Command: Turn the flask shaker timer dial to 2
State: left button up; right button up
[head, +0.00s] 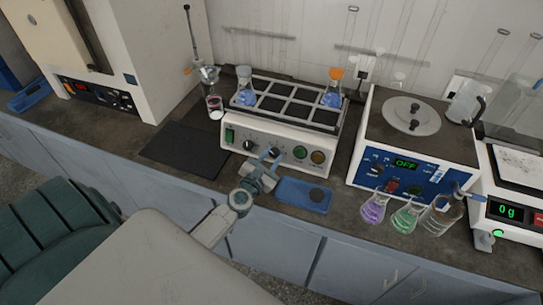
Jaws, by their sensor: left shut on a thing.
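The flask shaker (268,133) is the white box in the middle of the counter, with a rack on top. Its front panel carries a green switch (229,135), a black knob (248,145), a second dark dial (273,152) and two round buttons to the right. My left gripper (269,156) is at the second dial, its blue fingers shut around it. The fingers partly cover the dial, and its markings are too small to read. My right gripper is not in view.
Flasks with blue liquid (245,92) (332,93) stand in the shaker's rack. A blue tray (304,194) lies in front, right of my gripper. A blue-panelled device (416,148) with small flasks (374,208) before it stands right. A dark mat (186,148) lies left.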

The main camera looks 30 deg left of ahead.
pick_arm(q)
jog(key=m+h+p, duration=0.1)
jog(key=m, duration=0.1)
jog(key=m+h, duration=0.1)
jog(key=m, duration=0.1)
jog(key=m+g+p, duration=0.1)
jog(key=m, duration=0.2)
jog(key=shift+a+r+h+p, duration=0.2)
jog(key=shift+r+h+p, duration=0.1)
jog(key=shift+h, duration=0.1)
jog(key=m+g+h+p, duration=0.1)
jog(key=m+p, duration=0.1)
jog(key=m, duration=0.2)
jog(key=shift+a, duration=0.1)
jog(key=shift+m+g+p, duration=0.3)
jog(key=shift+m+p, duration=0.25)
jog(key=shift+m, duration=0.45)
jog(key=o, duration=1)
jog(key=shift+s, duration=0.1)
jog(key=p+v, duration=0.1)
jog(key=v, duration=0.9)
jog(key=shift+s+a+r+p, duration=0.1)
jog(key=shift+s+p, duration=0.15)
jog(key=shift+p, duration=0.1)
